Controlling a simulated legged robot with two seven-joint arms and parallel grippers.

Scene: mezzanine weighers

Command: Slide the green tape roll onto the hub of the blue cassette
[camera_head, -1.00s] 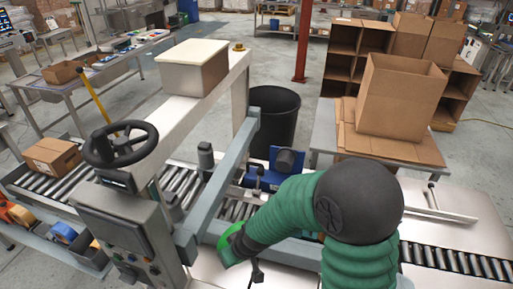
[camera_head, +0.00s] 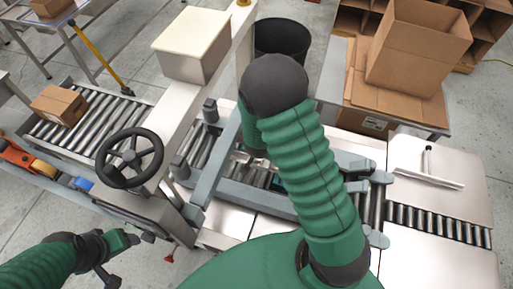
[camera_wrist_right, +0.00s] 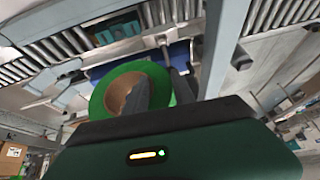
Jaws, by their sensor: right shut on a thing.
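The green tape roll (camera_wrist_right: 103,97) shows in the right wrist view as a bright green ring. My right gripper (camera_wrist_right: 160,88) is shut on it, with grey fingers at its wall. The blue cassette (camera_wrist_right: 97,72) lies just behind the roll, partly covered by the roll and fingers; I cannot make out its hub. Whether roll and cassette touch I cannot tell. In the head view my right arm hides the right gripper, roll and cassette. My left gripper (camera_head: 128,260) is at the lower left in the head view, its fingers spread and empty, away from the cassette.
A roller conveyor (camera_head: 78,118) runs across under a grey frame, with a black handwheel (camera_head: 129,158) beside it. A cardboard box (camera_head: 58,105) sits on the rollers. A white-lidded box (camera_head: 192,38) tops the beam. A black bin (camera_head: 283,38) stands behind.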

